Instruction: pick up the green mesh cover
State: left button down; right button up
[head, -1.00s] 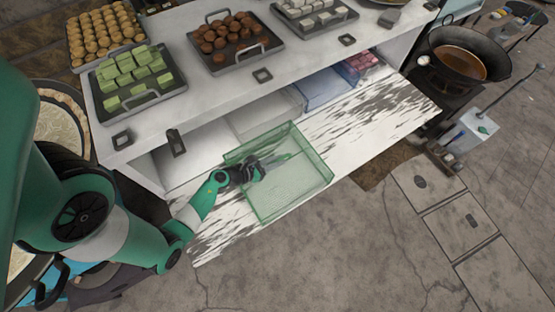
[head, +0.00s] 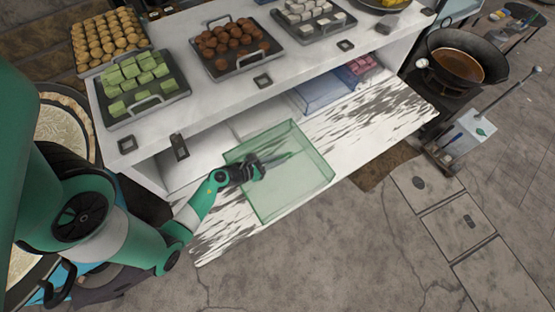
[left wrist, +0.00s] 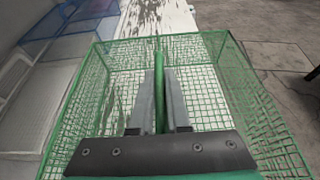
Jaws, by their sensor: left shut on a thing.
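The green mesh cover (head: 295,187) is a see-through box shape at the pulled-out white, dark-streaked board, below the counter. My left gripper (head: 267,162) reaches in from the left and shows over the cover's middle. In the left wrist view the mesh cover (left wrist: 215,99) spreads around my gripper (left wrist: 160,92), whose two grey fingers are shut on a thin green bar of the cover. Whether the cover rests on the board or hangs just above it, I cannot tell. My right gripper is not in view.
Counter trays hold green cubes (head: 137,78), brown balls (head: 229,39) and white cubes (head: 308,8). A blue bin (head: 325,93) stands on the shelf under the counter. A wok (head: 457,57) is at the right. Floor (head: 350,250) in front is clear.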

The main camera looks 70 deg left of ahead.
pick_arm(q)
jog(key=w+d+r+p, duration=0.5)
jog(key=d+r+p, duration=0.4)
jog(key=d+p, duration=0.4)
jog(key=shift+w+r+p, duration=0.15)
jog(key=shift+r+p, duration=0.2)
jog(key=shift+p, duration=0.9)
jog(key=shift+a, duration=0.1)
